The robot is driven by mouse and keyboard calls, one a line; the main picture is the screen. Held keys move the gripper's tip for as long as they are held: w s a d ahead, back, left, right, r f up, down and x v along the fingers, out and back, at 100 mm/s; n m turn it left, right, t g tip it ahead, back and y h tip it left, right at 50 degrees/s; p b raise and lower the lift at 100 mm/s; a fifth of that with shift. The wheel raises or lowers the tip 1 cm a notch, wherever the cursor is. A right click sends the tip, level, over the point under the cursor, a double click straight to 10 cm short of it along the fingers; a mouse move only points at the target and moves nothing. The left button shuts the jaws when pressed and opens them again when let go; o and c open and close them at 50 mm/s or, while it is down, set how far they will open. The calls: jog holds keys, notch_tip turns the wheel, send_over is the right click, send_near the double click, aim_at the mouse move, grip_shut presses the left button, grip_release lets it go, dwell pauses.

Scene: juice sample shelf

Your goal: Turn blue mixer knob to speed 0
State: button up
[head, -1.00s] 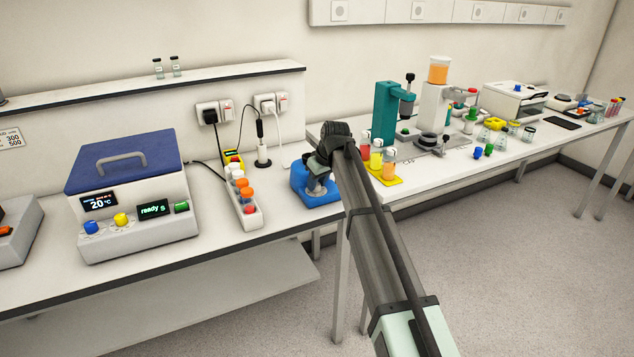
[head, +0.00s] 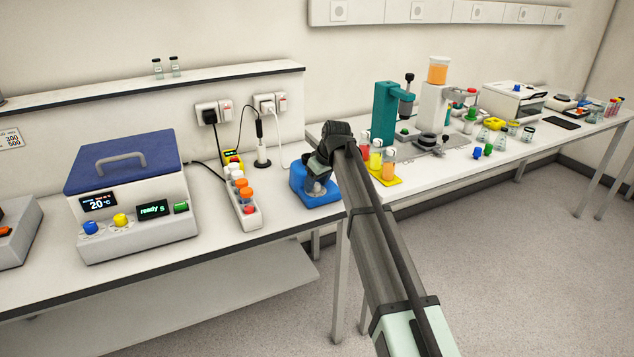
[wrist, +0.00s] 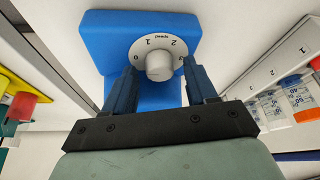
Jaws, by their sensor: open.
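The blue mixer (head: 311,196) sits on the left bench near its right end, under my gripper. In the wrist view the mixer (wrist: 98,40) has a round white dial with a pale grey knob (wrist: 159,64). The figures 0, 1 and 2 show around the dial; a mark at its right edge is partly hidden by a finger. I cannot make out a pointer on the knob. My gripper (wrist: 159,80) is open, with one dark finger on each side of the knob and a gap to it. It also shows in the head view (head: 318,172).
A white rack (head: 253,222) with orange- and white-capped vials stands just left of the mixer. A yellow tray (head: 389,181) with coloured bottles is on the right. The blue-lidded heater (head: 130,237) is further left.

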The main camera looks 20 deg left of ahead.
jog(key=v, duration=1.3)
jog(key=shift+r, duration=0.35)
jog(key=shift+d, duration=0.1)
jog(key=s+d+f+m+h, duration=0.1)
jog(key=s+d+f+m, duration=0.2)
jog(key=s+d+f, duration=0.75)
jog(key=s+d+f+m+g+h, duration=0.1)
jog(key=d+f+m, duration=0.25)
jog(key=f, duration=1.45)
jog(key=s+d+f+m+h, duration=0.15)
jog(key=s+d+f, duration=0.5)
jog(key=f, duration=0.85)
jog(key=s+d+f+m+g, duration=0.1)
jog(key=s+d+f+g, duration=0.1)
jog(key=s+d+f, duration=0.5)
jog(key=s+d+f+m+g, duration=0.1)
jog(key=s+d+f+g, duration=0.2)
jog(key=s, duration=1.4)
jog(key=s+d+f+m+g, duration=0.2)
jog(key=s+d+f+g, duration=0.1)
jog(key=s+d+f, duration=0.8)
notch_tip(320, 180, down, 3)
jog(key=shift+s+d, duration=0.4)
jog(key=shift+s, duration=0.05)
